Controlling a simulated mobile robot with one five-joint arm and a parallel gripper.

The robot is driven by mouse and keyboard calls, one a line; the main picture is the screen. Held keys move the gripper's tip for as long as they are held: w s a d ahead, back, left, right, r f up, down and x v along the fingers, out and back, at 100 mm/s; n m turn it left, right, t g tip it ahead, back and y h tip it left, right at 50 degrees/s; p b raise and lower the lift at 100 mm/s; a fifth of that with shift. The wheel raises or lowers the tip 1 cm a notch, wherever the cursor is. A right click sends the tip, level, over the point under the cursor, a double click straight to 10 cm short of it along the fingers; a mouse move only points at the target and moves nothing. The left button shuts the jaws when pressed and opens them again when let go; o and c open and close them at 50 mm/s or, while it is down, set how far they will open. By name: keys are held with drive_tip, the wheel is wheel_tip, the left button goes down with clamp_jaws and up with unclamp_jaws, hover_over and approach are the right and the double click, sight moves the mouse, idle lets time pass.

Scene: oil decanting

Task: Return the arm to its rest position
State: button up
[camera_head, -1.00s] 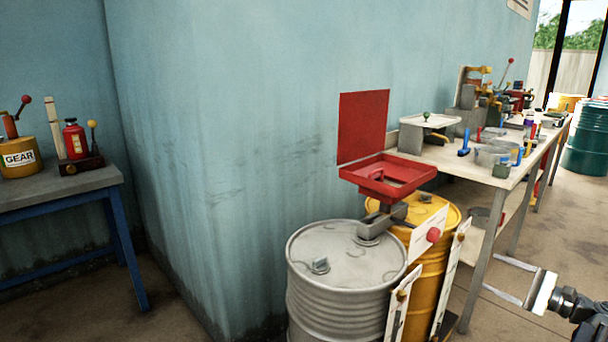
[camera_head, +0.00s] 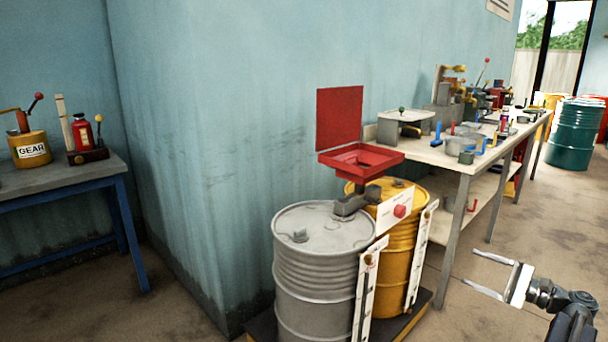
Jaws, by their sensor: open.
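My gripper (camera_head: 487,274) is at the lower right, with two thin fingers pointing left and spread apart. It is open, with nothing between the fingers. It hangs over open floor, apart from the drums and the bench. My arm's wrist shows behind it at the right; the rest of the arm is out of the frame.
A grey drum (camera_head: 315,262) and a yellow drum (camera_head: 400,255) stand on a dark pallet (camera_head: 262,325); a red tray (camera_head: 390,160) sits above them. A cluttered workbench (camera_head: 440,158) runs behind. A blue-legged table (camera_head: 60,180) stands left. Floor (camera_head: 540,225) at right is clear.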

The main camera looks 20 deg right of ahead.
drive_tip(key=w+a+n+g+y, duration=0.2)
drive_tip(key=w+a, duration=0.4)
drive_tip(key=a, duration=0.3)
drive_tip(key=w+a+n+g+y, duration=0.1)
drive_tip(key=w+a+g+y, duration=0.1)
drive_tip(key=w+a, duration=0.55)
drive_tip(key=w+a+f+n+g, duration=0.1)
drive_tip(key=a+f+n+g, duration=0.15)
drive_tip(key=a, duration=0.85)
drive_tip(key=w+a+f+n+g, duration=0.1)
drive_tip(key=a+f+n+g, duration=0.2)
drive_tip(key=a, duration=0.7)
drive_tip(key=s+a+f+n+g+h, duration=0.1)
drive_tip(key=s+a+f+g, duration=0.1)
drive_tip(key=a+f, duration=0.45)
drive_tip(key=s+a+f+n+g+h, duration=0.2)
drive_tip(key=a+f+g, duration=0.1)
drive_tip(key=a, duration=0.7)
drive_tip(key=s+a+f+n+g+h, duration=0.1)
drive_tip(key=s+a+f+n+h, duration=0.2)
drive_tip(key=s+f+n+h, duration=0.35)
drive_tip(key=d+n+h+p, duration=0.15)
drive_tip(key=d+h, duration=0.25)
drive_tip(key=d, duration=0.4)
wheel_tip(320, 180, up, 31)
drive_tip(key=p, duration=3.1)
drive_tip(key=shift+s+f, duration=0.15)
drive_tip(key=shift+f, duration=0.05)
